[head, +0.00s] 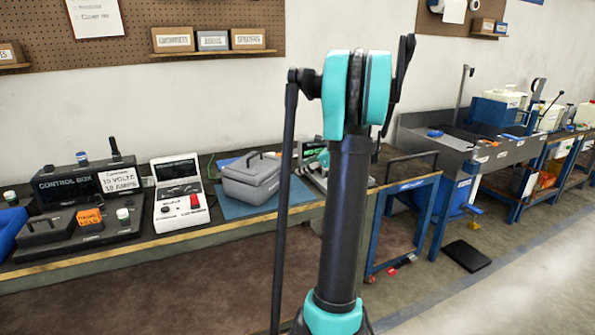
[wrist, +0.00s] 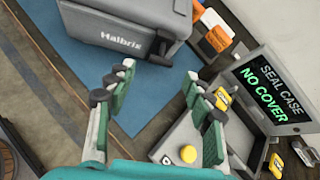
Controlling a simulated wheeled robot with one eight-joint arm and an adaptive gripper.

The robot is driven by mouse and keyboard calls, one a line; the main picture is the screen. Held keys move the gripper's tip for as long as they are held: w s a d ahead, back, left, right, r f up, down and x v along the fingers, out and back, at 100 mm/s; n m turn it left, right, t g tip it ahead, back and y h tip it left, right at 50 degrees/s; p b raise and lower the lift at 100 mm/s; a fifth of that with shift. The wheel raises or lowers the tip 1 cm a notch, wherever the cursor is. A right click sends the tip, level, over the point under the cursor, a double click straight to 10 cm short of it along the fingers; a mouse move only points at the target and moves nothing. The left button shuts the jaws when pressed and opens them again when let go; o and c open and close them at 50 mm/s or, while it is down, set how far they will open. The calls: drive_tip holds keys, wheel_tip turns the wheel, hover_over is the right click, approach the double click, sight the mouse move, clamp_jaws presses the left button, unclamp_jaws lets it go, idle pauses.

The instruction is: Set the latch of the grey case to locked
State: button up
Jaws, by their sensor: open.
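The grey case (head: 251,178) stands on a blue mat on the workbench in the head view, with its lid down and a handle on top. In the wrist view the grey case (wrist: 133,22) is at the top, marked "Halbrix". A dark latch-like part (wrist: 160,46) shows on its near face; its setting is too small to tell. My gripper (wrist: 165,88) is open and empty, with its green-padded fingers apart and pointing toward the case. The fingers are apart from the case. In the head view my arm hides the gripper's tips.
A device with a screen (wrist: 268,88) reading "SEAL CASE NO COVER" stands right of my gripper, with a yellow button (wrist: 188,154). The blue mat (wrist: 85,62) is bare beside the case. A white device (head: 180,190) and control box (head: 85,184) stand left of the case.

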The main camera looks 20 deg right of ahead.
drive_tip(key=shift+v, duration=2)
drive_tip(key=s+a+f+n+g+h, duration=0.1)
drive_tip(key=s+a+f+n+g, duration=0.1)
drive_tip(key=s+a+f+n, duration=0.5)
drive_tip(key=s+a+f+n+g+h, duration=0.15)
drive_tip(key=s+a+n, duration=0.4)
drive_tip(key=a, duration=0.65)
drive_tip(key=s+a+f+n+h, duration=0.1)
drive_tip(key=s+f+n, duration=0.2)
drive_tip(key=s, duration=0.3)
drive_tip(key=s+a+f+n+g+h, duration=0.1)
drive_tip(key=s+a+f+n, duration=0.1)
drive_tip(key=s+n, duration=0.4)
drive_tip(key=s+a+f+n+g+h, duration=0.1)
drive_tip(key=s+a+f+n, duration=0.1)
drive_tip(key=s+f+n, duration=0.2)
drive_tip(key=s+n, duration=0.1)
drive_tip(key=s, duration=0.2)
drive_tip(key=shift+s+f, duration=0.35)
drive_tip(key=shift+f, duration=0.05)
drive_tip(key=shift+a+n, duration=0.15)
drive_tip(key=shift+n, duration=0.1)
